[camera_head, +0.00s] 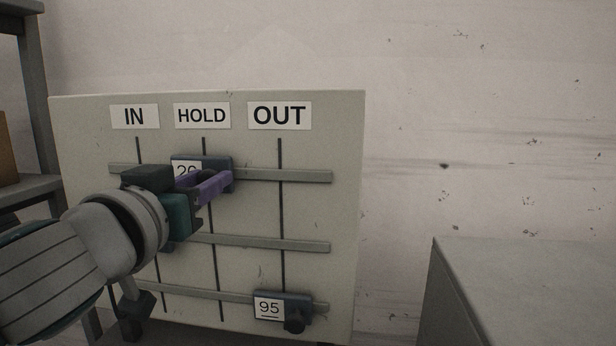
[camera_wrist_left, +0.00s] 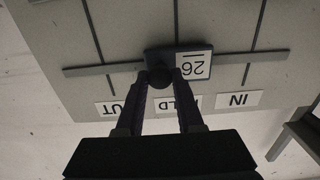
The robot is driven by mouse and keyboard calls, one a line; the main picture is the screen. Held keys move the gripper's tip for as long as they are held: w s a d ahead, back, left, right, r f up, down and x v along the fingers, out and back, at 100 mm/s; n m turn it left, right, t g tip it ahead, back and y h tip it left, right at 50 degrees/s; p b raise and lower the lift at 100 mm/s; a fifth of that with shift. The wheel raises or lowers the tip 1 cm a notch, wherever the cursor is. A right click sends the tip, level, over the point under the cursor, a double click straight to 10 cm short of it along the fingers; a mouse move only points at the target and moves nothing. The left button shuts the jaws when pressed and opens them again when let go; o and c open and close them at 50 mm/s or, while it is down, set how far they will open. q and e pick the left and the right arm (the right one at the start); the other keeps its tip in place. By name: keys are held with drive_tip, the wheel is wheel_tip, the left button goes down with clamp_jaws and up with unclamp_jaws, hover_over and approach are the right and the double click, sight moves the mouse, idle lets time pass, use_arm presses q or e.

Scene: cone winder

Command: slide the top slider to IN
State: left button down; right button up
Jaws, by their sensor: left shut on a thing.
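The top slider (camera_head: 182,168) is a dark blue block with a white 26 label. It sits on the top rail (camera_head: 290,175) at the HOLD line, between the IN label (camera_head: 134,116) and the OUT label (camera_head: 279,115). My left gripper (camera_head: 220,184), with purple fingers, is shut on the slider's knob and partly covers the block. The left wrist view shows the scene upside down, with the knob (camera_wrist_left: 159,78) between the fingertips and the 26 label (camera_wrist_left: 194,66) beside it. My right gripper is not in view.
The bottom slider (camera_head: 268,307), labelled 95, sits at the OUT line. The middle slider is mostly hidden behind my left gripper. A shelf (camera_head: 30,190) stands left of the board, and a grey box-like surface (camera_head: 530,265) is at right. The top rail is clear toward OUT.

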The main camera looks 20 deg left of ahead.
use_arm(q)
drive_tip(key=shift+a, duration=0.1)
drive_tip(key=s+a, duration=0.2)
drive_tip(key=a, duration=0.9)
drive_tip(key=shift+s, duration=0.35)
drive_tip(key=c, duration=0.5)
unclamp_jaws()
drive_tip(key=shift+c, duration=0.2)
drive_tip(key=v, duration=1)
drive_tip(key=shift+b, duration=0.4)
drive_tip(key=shift+a+f, duration=0.1)
